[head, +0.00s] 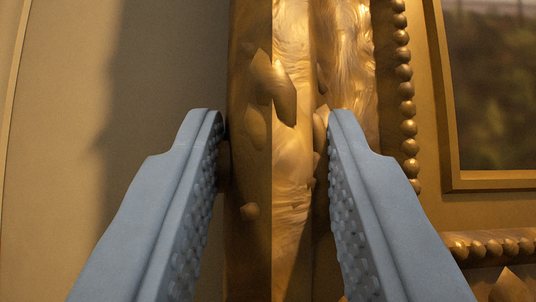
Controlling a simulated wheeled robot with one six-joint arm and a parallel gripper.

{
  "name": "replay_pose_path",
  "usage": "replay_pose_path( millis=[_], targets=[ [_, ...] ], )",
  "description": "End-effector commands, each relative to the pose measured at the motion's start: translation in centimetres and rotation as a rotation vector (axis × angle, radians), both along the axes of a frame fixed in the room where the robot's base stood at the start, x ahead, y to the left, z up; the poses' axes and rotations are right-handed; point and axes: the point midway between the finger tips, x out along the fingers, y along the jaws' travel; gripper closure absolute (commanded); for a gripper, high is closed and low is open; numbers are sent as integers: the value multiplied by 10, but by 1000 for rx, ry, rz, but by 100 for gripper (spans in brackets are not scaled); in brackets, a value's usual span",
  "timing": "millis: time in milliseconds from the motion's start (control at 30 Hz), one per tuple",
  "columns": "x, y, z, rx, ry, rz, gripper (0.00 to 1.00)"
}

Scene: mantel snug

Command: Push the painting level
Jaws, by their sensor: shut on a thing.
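The painting (492,85) fills the right side of the view, a dark, blurred green picture with its lower left corner showing. Its ornate gold frame (296,45) has carved leaves and rows of beads. My gripper (275,120) is shut on the left side of this frame, one blue finger on each side of the carved rail. The left finger is by the frame's outer edge, the right finger over its carved face. The frame's inner left edge leans slightly in this view. The rest of the painting is out of view, so its overall tilt cannot be told.
A plain tan wall (60,140) lies left of the frame, with a soft dark shadow beside the frame. A pale strip runs down the far left edge. The wall area left of my gripper is clear.

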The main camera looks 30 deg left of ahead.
Motion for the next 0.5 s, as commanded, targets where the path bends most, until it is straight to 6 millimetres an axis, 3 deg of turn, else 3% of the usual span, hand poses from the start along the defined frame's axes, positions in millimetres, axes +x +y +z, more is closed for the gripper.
replay_pose_path(
  millis=[100, 133, 233, 500],
  targets=[
    [0, 0, 0, -1, 1, 0, 100],
    [0, 0, 0, -1, 1, 0, 68],
    [0, 0, 0, -1, 1, 0, 48],
    [0, 0, 0, -1, 1, 0, 48]
  ],
)
